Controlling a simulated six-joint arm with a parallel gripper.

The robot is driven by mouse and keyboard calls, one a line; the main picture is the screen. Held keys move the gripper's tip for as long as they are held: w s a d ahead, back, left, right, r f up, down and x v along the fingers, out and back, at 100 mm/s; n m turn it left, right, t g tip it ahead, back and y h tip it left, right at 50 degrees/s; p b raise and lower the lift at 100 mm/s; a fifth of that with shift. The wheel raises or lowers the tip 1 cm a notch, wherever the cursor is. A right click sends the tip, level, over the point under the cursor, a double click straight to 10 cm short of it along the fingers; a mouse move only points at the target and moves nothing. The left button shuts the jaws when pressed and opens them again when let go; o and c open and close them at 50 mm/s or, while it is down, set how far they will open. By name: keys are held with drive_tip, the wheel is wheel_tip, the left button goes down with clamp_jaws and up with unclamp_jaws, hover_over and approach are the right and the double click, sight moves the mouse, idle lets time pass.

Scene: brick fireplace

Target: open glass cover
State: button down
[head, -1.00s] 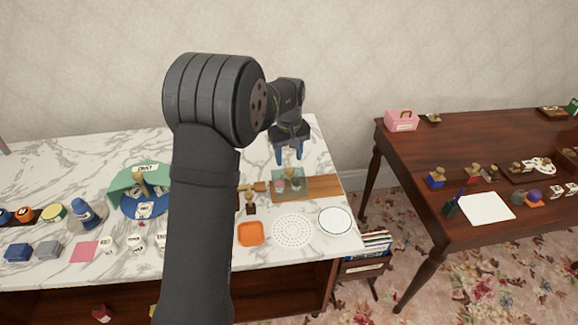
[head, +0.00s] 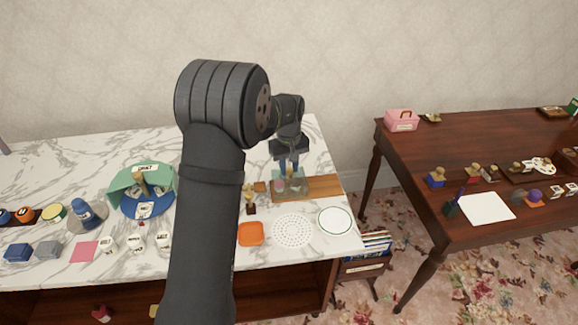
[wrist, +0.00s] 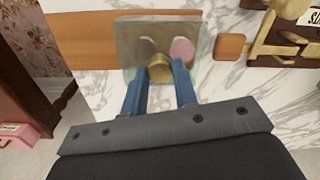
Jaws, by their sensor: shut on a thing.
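The glass cover (head: 300,189) is a clear, box-like cover on a wooden board at the right end of the marble counter. In the wrist view the glass cover (wrist: 135,35) shows a brass-coloured knob (wrist: 160,68) facing my gripper. My gripper (head: 289,170) points down over the cover. Its blue fingers (wrist: 160,72) are shut on the knob, one on each side. The cover appears to rest on the board. In the head view the fingers hide part of the knob.
The wooden board (head: 325,184) extends right of the cover. An orange dish (head: 250,233), a perforated white disc (head: 292,231) and a green-rimmed plate (head: 335,221) lie in front. A small gold figure (head: 249,200) and a wooden block (head: 260,187) stand left of it.

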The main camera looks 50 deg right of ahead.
drive_tip(key=s+d, duration=0.8)
drive_tip(key=c, duration=1.1)
unclamp_jaws()
drive_tip(key=shift+c, duration=0.2)
wheel_tip(320, 180, up, 18)
drive_tip(key=shift+f, duration=0.25)
drive_tip(key=shift+f, duration=0.15)
